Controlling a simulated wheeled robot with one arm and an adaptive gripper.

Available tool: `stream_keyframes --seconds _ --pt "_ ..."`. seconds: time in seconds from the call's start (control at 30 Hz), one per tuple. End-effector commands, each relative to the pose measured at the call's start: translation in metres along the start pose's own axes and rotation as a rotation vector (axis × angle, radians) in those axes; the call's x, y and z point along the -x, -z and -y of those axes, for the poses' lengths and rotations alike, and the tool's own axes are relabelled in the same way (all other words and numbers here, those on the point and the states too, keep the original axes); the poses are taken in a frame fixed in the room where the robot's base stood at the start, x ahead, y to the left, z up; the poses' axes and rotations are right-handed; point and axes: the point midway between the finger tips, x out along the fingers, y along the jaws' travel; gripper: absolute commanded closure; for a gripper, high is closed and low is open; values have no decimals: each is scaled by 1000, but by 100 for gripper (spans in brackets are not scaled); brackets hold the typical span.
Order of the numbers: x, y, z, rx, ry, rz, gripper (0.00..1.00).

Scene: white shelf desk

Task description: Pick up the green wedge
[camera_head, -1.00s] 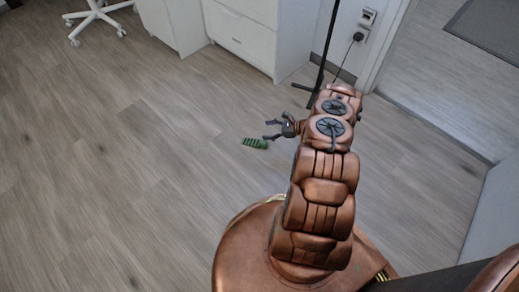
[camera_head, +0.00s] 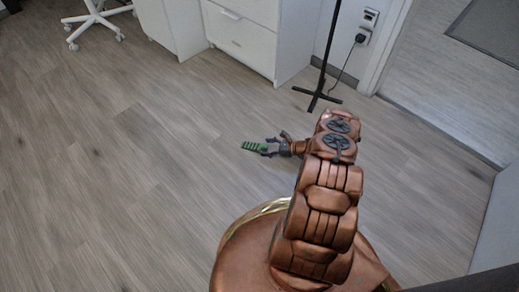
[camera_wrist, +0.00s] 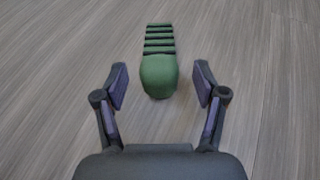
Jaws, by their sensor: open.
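The green wedge (camera_head: 252,146) lies on the wood-look floor, its upper side crossed by dark ridges. In the wrist view the wedge (camera_wrist: 158,72) points away from me, its smooth rounded end nearest. My gripper (camera_wrist: 160,85) is open, with one finger on each side of that near end and a gap on both sides. Most of the wedge's ridged length extends beyond the fingertips. In the head view my gripper (camera_head: 272,146) is low by the right end of the wedge. I cannot tell its exact height above the floor.
White drawer cabinets (camera_head: 238,38) stand at the back, with a black stand (camera_head: 318,92) to their right. A white chair base (camera_head: 95,22) is at the upper left. The floor around the wedge is clear.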

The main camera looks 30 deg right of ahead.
Motion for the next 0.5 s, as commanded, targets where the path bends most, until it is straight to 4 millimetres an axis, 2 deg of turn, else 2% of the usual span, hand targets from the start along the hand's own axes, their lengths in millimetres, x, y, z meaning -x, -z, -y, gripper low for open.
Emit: stream_keyframes --seconds 0.1,0.2,0.43,0.5 --pt "-17 4 -1 1 -1 0 29" --pt "-25 3 0 -1 2 -2 29" --pt "-27 1 0 -1 2 -2 29" --pt "-27 1 0 -1 1 -2 35"
